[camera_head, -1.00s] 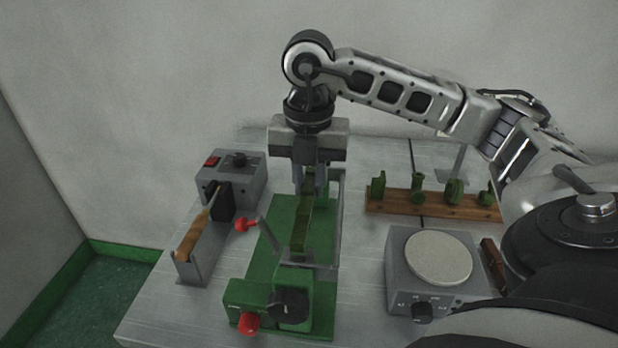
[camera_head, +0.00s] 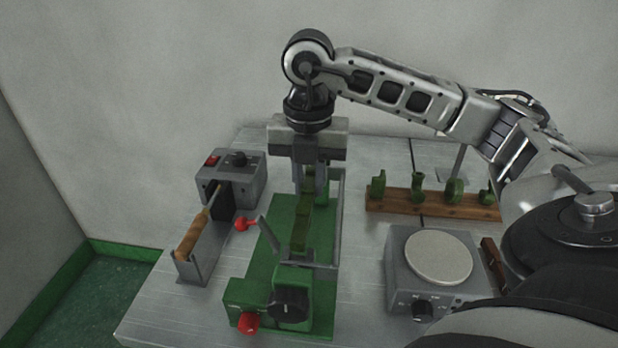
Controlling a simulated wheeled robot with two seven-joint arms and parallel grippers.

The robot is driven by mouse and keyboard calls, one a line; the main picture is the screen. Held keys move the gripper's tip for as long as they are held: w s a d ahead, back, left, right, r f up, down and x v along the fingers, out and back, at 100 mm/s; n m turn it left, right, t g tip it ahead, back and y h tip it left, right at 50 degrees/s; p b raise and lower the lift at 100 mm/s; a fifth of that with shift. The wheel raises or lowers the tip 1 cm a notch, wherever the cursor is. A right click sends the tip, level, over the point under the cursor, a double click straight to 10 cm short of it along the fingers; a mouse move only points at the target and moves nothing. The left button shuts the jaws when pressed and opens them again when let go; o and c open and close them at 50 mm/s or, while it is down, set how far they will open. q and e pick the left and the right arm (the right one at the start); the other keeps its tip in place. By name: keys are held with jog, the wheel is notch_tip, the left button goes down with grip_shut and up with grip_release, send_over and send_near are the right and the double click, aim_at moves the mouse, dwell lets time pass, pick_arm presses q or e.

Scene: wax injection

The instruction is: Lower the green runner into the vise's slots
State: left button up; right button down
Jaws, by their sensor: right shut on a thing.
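The green runner (camera_head: 301,228) is a dark green bar, held in my right gripper (camera_head: 310,184) over the green vise (camera_head: 262,262). My right gripper points straight down and is shut on the runner's far end. The runner reaches toward the near grey upright of the vise, beside its black knob (camera_head: 289,306). The slots are hidden, and I cannot tell whether the runner touches them. My left gripper is not in view.
Left of the vise stands a grey station with a wooden-handled tool (camera_head: 194,236). Right are a round-plated grey device (camera_head: 438,257) and a wooden rack (camera_head: 434,203) with several green pieces. Red-tipped levers (camera_head: 246,224) stick out of the vise's left side.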

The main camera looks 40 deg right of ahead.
aim_at(309, 185)
jog(key=shift+f+b, duration=0.3)
jog(key=shift+f, duration=0.05)
jog(key=shift+f, duration=0.35)
jog(key=shift+f+b, duration=0.1)
jog(key=shift+b, duration=0.25)
jog(key=shift+f+b, duration=0.7)
jog(key=shift+f, duration=0.15)
jog(key=c, duration=1.2)
grip_release()
